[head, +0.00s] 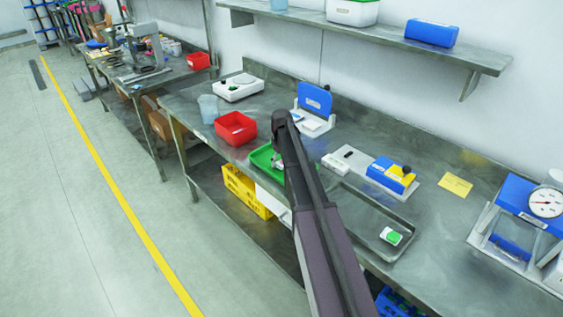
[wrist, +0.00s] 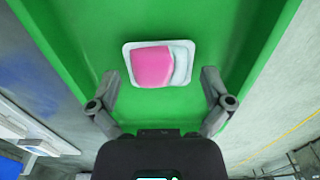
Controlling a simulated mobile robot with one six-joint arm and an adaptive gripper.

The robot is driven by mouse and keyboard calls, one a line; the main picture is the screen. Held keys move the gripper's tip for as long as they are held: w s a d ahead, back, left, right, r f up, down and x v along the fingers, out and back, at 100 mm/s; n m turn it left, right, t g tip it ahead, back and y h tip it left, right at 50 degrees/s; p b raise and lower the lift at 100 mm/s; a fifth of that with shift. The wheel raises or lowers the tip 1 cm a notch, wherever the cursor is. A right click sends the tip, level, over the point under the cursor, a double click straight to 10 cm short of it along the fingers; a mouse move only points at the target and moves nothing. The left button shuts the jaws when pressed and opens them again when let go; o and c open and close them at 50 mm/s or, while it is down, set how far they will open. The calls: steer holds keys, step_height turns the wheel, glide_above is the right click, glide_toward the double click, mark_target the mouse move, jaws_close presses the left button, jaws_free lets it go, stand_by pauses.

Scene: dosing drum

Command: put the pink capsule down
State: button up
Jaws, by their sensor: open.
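The pink capsule (wrist: 152,67), a pink block in a pale white rounded casing, lies on the floor of the green tray (wrist: 65,50) in the wrist view. My gripper (wrist: 160,77) is open, with one finger to each side of the capsule and clear gaps between. In the head view my arm covers much of the green tray (head: 261,155). My gripper (head: 278,164) shows only in part over that tray, and the pink capsule is hidden there.
A red bin (head: 235,128) stands left of the green tray. A grey metal tray (head: 360,212) to the right holds a white and green piece (head: 391,236). A blue and yellow device (head: 392,172) sits behind it. A shelf (head: 390,40) overhangs the bench's back.

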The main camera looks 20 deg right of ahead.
steer(key=shift+r, duration=0.2)
step_height(320, 180, up, 12)
steer(key=p, duration=1.2)
stand_by(0.8)
steer(key=s+a+m, duration=0.2)
steer(key=s+a, duration=0.6)
steer(key=s, duration=0.5)
steer(key=s+a+m, duration=0.2)
steer(key=s+a, duration=0.6)
steer(key=s, duration=0.6)
steer(key=shift+a, duration=0.15)
